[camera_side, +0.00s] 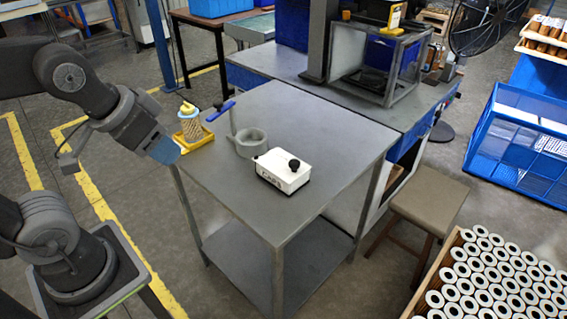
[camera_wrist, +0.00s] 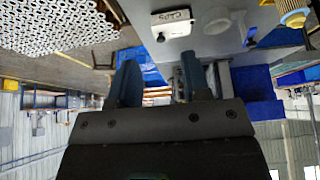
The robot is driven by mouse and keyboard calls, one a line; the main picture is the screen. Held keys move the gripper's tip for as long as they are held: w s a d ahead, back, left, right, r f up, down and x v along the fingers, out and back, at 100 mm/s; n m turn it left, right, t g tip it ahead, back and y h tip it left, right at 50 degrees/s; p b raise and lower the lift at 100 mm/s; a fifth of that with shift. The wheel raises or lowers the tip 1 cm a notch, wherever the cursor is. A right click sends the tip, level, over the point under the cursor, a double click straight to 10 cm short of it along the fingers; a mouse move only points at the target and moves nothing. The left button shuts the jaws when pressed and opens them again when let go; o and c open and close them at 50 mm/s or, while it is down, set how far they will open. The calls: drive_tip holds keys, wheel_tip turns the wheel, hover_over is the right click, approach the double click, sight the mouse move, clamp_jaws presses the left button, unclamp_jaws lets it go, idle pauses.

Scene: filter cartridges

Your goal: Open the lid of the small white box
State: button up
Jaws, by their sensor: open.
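A black knob (camera_side: 294,164) stands on the lid, and dark lettering shows on the box.
A grey ring-shaped piece (camera_side: 251,143) stands left of the box. The table's front part is clear. A crate of cartridges (camera_side: 460,262) stands at lower right.

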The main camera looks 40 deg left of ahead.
drive_tip(key=shift+o, duration=0.8)
drive_tip(key=shift+w+r, duration=0.1)
drive_tip(key=shift+o, duration=0.5)
drive_tip(key=w+r+n+g, duration=0.1)
drive_tip(key=w+r+n, duration=0.2)
drive_tip(key=w, duration=0.5)
drive_tip(key=shift+d+n+g, duration=0.2)
drive_tip(key=shift+n+g, duration=0.1)
drive_tip(key=n+g, duration=0.4)
drive_tip(key=n, duration=0.6)
hover_over(295, 162)
wheel_tip(295, 162, down, 10)
wheel_tip(295, 162, down, 13)
clamp_jaws()
